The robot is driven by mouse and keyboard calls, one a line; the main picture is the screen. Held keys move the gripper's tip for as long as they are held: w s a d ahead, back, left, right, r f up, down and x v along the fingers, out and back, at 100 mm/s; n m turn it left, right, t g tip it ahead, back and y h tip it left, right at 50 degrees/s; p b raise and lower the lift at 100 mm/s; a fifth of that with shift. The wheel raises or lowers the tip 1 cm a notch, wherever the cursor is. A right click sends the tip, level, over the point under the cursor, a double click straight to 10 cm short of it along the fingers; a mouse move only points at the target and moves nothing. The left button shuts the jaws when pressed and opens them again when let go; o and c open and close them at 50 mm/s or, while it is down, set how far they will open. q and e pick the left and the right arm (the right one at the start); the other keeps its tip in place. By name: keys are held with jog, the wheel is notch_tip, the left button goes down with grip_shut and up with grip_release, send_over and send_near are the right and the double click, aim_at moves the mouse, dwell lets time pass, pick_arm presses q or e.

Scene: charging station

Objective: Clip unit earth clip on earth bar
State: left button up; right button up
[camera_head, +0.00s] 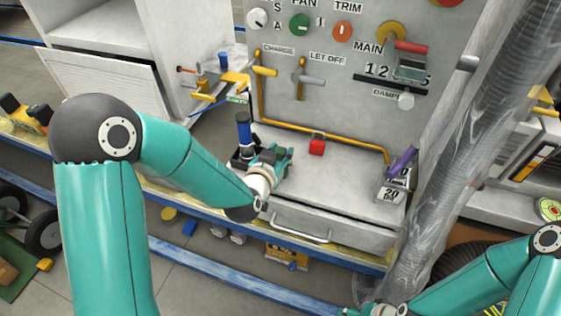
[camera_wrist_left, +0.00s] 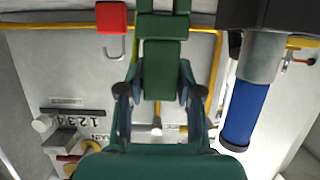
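I cannot tell for sure which piece is the earth clip. A brass-yellow bar (camera_head: 322,135) runs along the foot of the grey panel; it also crosses the wrist view (camera_wrist_left: 60,27). A red block (camera_head: 316,146) with a grey hook sits at that bar, and shows at the top of the wrist view (camera_wrist_left: 112,17). My left gripper (camera_head: 282,158) is low over the worktop, left of the red block and apart from it. In the wrist view its green finger parts (camera_wrist_left: 161,70) overlap, hiding any gap or held piece. My right gripper (camera_head: 352,311) is at the bottom edge, mostly cut off.
A blue-handled piece with a dark base (camera_head: 243,130) stands close beside my left gripper. A purple-handled block (camera_head: 392,187) stands at the worktop's right end. Yellow fittings (camera_head: 235,80) stick out at left. A clear-wrapped hose (camera_head: 440,150) bounds the right. The middle worktop (camera_head: 330,185) is clear.

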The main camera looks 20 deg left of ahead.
pick_arm(q)
grip_shut()
jog(key=shift+r, duration=0.15)
